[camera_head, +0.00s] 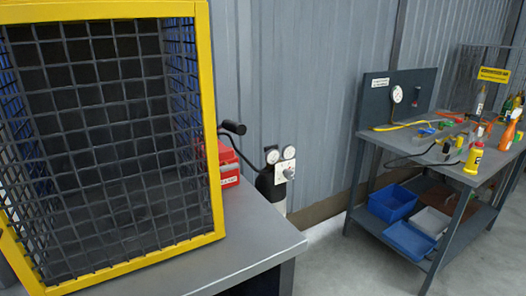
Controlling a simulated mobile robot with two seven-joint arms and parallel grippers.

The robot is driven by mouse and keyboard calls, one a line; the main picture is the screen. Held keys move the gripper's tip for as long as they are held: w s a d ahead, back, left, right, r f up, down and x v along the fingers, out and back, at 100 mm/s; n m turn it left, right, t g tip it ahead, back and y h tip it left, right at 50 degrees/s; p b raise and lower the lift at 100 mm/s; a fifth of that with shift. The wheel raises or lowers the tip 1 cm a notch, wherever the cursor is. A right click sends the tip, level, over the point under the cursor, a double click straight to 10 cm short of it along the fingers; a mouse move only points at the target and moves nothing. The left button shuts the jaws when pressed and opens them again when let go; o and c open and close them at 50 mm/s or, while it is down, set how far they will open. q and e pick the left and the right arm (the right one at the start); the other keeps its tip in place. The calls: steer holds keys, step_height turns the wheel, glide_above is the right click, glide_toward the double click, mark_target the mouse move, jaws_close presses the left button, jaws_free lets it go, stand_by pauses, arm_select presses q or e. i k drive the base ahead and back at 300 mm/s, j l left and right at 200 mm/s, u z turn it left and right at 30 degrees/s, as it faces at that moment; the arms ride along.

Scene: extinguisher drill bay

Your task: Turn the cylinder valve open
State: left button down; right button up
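A gas cylinder (268,188) with a dark upper body stands on the floor behind the right end of the near workbench, partly hidden by the bench edge. Two round white-faced gauges (289,152) sit at its top. A small light-coloured plate with a knob-like fitting (285,172) is on its front, below the gauges. I cannot tell if this fitting is the valve, or whether it is turned open or closed. A dark hose runs left from the gauges. Neither of my grippers is in view.
A yellow-framed mesh cage (211,120) stands on the near grey workbench (250,236). A red box (229,165) and a black handle (234,127) are behind it. A second bench (446,190) at right holds tools, bottles and bins. Floor (340,265) between benches is clear.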

mark_target(275, 146)
steer(key=i+l+z, duration=0.2)
steer(key=l+z, duration=0.3)
steer(key=z, duration=0.3)
steer(key=i+l+z, duration=0.3)
steer(key=i+l, duration=0.4)
steer(key=i+l+u, duration=0.15)
steer(key=i+u, duration=0.2)
steer(key=i, duration=0.15)
steer(key=i+l+u, duration=0.4)
steer(key=i+u, duration=0.15)
steer(key=u, duration=0.25)
steer(key=i+u, duration=0.2)
steer(key=u, duration=0.25)
steer(key=i+l+u, duration=0.1)
steer(key=u, duration=0.3)
steer(key=i+l+u, duration=0.15)
steer(key=u, duration=0.3)
steer(key=i+l+u, duration=0.15)
steer(key=u, duration=0.25)
steer(key=l+u, duration=0.3)
steer(key=u, duration=0.15)
steer(key=i, duration=0.05)
